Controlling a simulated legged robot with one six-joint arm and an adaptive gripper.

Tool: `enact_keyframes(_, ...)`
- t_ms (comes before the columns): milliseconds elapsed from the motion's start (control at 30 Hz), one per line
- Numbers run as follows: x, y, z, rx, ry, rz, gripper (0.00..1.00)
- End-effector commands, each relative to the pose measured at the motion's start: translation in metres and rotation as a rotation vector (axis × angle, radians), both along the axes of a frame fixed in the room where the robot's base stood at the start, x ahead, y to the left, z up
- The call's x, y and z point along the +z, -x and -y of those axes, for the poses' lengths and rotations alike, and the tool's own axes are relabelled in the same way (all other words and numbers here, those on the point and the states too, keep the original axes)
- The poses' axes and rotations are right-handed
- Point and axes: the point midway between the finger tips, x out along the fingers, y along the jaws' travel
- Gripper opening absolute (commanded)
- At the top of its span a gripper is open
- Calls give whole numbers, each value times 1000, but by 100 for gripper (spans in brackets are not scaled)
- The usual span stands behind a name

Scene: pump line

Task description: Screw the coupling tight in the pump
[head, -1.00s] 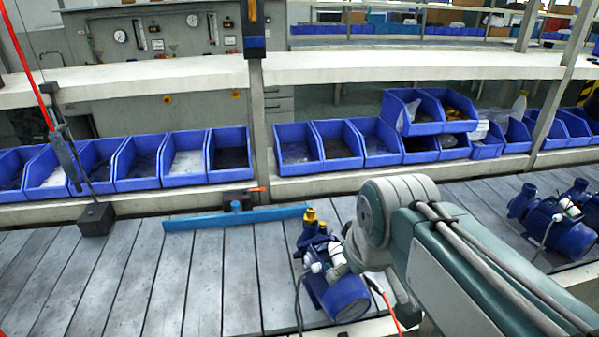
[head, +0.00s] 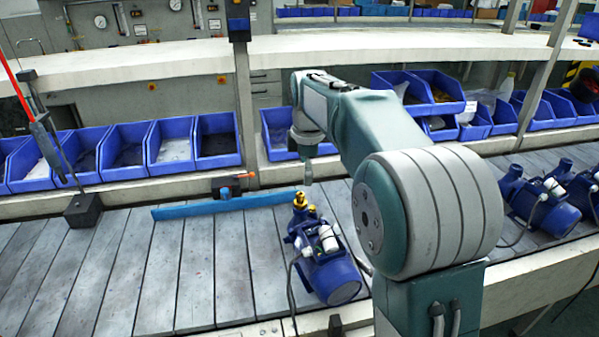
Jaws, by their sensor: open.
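A blue pump (head: 327,268) lies on the slatted grey bench near the middle of the head view. A brass-yellow coupling (head: 300,200) sits upright at the pump's upper left end; a second yellow part shows just beside it. How deep the coupling sits in the pump cannot be told. My gripper (head: 308,175) points down, small in the view, just above and slightly right of the coupling. It looks apart from the coupling and holds nothing visible. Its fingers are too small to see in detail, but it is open.
A blue bar (head: 225,206) lies on the bench behind the pump. Blue bins (head: 170,147) line the back edge. More blue pumps (head: 540,202) stand at the right. A black block (head: 83,210) with a hanging tool is at the left.

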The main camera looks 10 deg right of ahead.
Motion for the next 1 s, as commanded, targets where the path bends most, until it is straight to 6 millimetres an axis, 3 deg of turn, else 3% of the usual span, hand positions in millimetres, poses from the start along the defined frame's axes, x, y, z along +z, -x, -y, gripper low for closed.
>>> enact_keyframes(100, -20, -26, 0, 123, 9, -39, 100)
enact_keyframes(333, -46, -55, 0, 303, 15, -84, 100)
enact_keyframes(1000, -77, -59, 0, 334, 15, -93, 100)
